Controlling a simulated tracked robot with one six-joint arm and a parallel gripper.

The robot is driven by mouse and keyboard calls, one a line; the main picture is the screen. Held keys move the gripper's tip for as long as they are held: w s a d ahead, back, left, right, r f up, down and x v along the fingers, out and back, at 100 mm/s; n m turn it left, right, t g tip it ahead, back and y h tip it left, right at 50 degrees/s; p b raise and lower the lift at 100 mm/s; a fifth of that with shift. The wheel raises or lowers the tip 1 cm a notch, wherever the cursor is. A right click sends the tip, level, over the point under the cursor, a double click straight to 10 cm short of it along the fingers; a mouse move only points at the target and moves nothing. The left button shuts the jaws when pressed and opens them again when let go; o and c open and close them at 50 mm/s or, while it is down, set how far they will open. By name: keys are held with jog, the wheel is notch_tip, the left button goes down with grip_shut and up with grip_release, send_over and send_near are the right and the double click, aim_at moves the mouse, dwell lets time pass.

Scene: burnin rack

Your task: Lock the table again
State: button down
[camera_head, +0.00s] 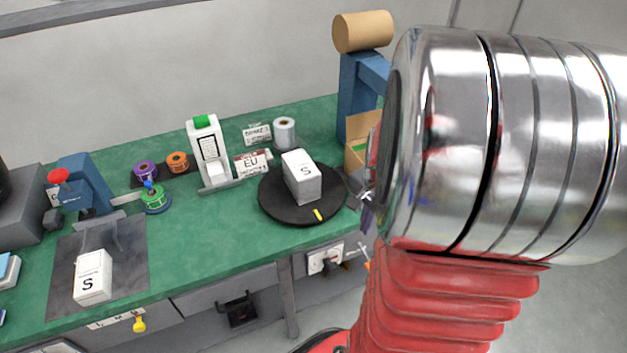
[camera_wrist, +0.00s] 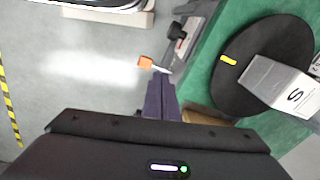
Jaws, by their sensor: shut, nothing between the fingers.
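The round black turntable (camera_head: 270,209) lies on the green bench and carries an upright white box marked S (camera_head: 301,176). A yellow mark (camera_head: 319,215) is on its front edge; the turntable (camera_wrist: 226,88) also shows in the wrist view. A grey bracket with a dark knob (camera_wrist: 178,33) stands at the bench edge beside it. A small orange piece with a pale tip (camera_wrist: 146,62) is near that bracket; I cannot tell whether they are joined. My gripper (camera_wrist: 160,84) has purple fingers, shut and empty, close below the orange piece. I cannot tell whether they touch.
Another S box (camera_head: 93,277) sits on a grey mat at the left. A white device with a green top (camera_head: 208,150) and coloured rolls stand behind. A blue stand (camera_head: 356,95) is at the back right. My arm hides the bench's right end.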

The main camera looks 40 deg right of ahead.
jog(key=s+d+f+m, duration=0.2)
jog(key=s+d+f, duration=0.1)
jog(key=shift+d+f+m, duration=0.35)
jog(key=shift+m, duration=0.05)
jog(key=shift+f, duration=0.15)
jog(key=shift+w+f, duration=0.2)
jog(key=shift+f, duration=3.25)
jog(key=shift+w+f, duration=0.15)
jog(key=shift+f, duration=3.25)
